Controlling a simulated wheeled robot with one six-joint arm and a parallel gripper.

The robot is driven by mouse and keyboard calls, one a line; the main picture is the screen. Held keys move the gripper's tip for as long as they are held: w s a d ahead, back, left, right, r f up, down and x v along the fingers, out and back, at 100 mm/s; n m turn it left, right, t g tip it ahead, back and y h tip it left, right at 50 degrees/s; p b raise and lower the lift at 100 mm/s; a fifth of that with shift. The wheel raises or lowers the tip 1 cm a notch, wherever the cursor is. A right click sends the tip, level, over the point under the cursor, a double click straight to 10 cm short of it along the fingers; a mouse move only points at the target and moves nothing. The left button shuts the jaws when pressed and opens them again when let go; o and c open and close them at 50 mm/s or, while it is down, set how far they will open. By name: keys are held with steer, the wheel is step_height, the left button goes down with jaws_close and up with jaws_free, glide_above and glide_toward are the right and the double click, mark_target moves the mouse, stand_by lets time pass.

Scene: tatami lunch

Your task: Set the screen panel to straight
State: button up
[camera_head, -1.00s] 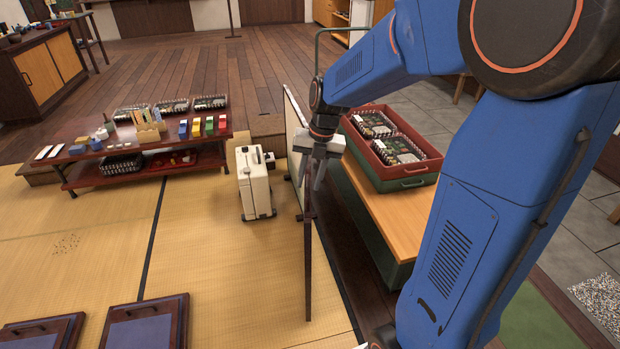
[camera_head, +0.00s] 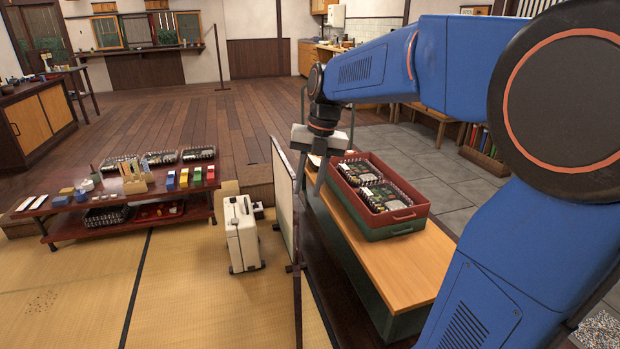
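The screen stands on the tatami edge near the middle of the view. Its far leaf is a pale panel (camera_head: 283,200) with a dark frame. Its near leaf (camera_head: 298,310) shows almost edge-on as a thin dark brown strip that runs down to the bottom of the picture. My gripper (camera_head: 310,178) points down at the upper part of the screen, where the two leaves appear to meet. Its two fingers look apart, with the left one close to the near leaf's top. I cannot tell whether it touches the screen.
A white case (camera_head: 243,238) stands just left of the screen. A wooden bench (camera_head: 405,270) with a red crate (camera_head: 405,216) stands close on the right. A low table (camera_head: 75,213) with small items is at the left. The tatami (camera_head: 190,290) in front is mostly clear.

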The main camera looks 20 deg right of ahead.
steer(key=shift+s+d+r, duration=0.1)
steer(key=shift+d+r, duration=0.1)
steer(key=shift+r, duration=0.75)
steer(key=shift+a, duration=0.15)
jaws_close()
steer(key=s+a+f+m+g+h, duration=0.1)
steer(key=a+f+m+h, duration=0.45)
steer(key=a+m, duration=0.95)
steer(key=s+d+f, duration=0.1)
steer(key=d+f, duration=0.6)
steer(key=f, duration=0.4)
steer(key=shift+s+m+y, duration=0.15)
steer(key=shift+m+y, duration=0.25)
steer(key=shift+y, duration=0.05)
